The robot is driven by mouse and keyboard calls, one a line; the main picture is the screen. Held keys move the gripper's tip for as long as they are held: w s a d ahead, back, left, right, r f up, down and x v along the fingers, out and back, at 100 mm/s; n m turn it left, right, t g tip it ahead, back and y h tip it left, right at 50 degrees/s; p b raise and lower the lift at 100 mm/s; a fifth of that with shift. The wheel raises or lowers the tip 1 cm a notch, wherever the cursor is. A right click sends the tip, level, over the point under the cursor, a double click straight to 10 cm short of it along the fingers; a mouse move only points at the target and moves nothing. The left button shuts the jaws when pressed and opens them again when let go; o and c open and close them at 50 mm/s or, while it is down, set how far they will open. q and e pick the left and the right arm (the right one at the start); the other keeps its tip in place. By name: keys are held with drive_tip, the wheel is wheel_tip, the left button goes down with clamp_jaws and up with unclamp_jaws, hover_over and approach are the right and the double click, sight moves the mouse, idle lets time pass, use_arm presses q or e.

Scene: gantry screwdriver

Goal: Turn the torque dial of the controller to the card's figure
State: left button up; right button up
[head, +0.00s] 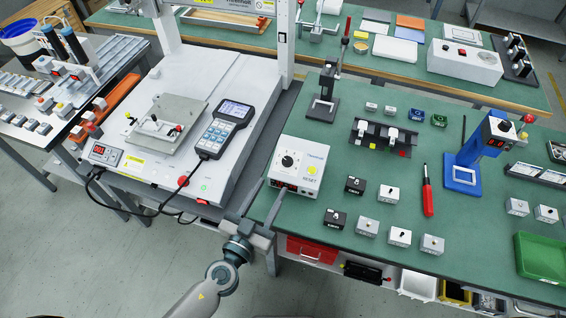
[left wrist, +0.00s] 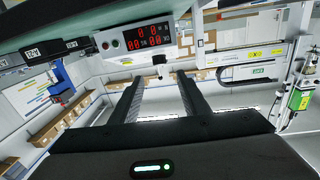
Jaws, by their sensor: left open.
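The white controller (head: 318,160) stands at the left front edge of the green bench. My left gripper (head: 272,190) is open and empty, just in front of the controller and apart from the dial. It also shows in the left wrist view (left wrist: 158,84). I cannot make out the card. My right gripper is out of view.
A gantry base with a handheld pendant (head: 224,128) stands to the left. Small black and white blocks (head: 355,185) and a red screwdriver (head: 427,190) lie right of the controller. A blue stand (head: 462,178) and green tray (head: 540,256) are farther right.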

sight(286, 163)
use_arm(q)
drive_tip(key=p+x, duration=0.2)
drive_tip(key=x, duration=0.7)
drive_tip(key=shift+w, duration=0.1)
drive_tip(key=shift+c, duration=0.7)
clamp_jaws()
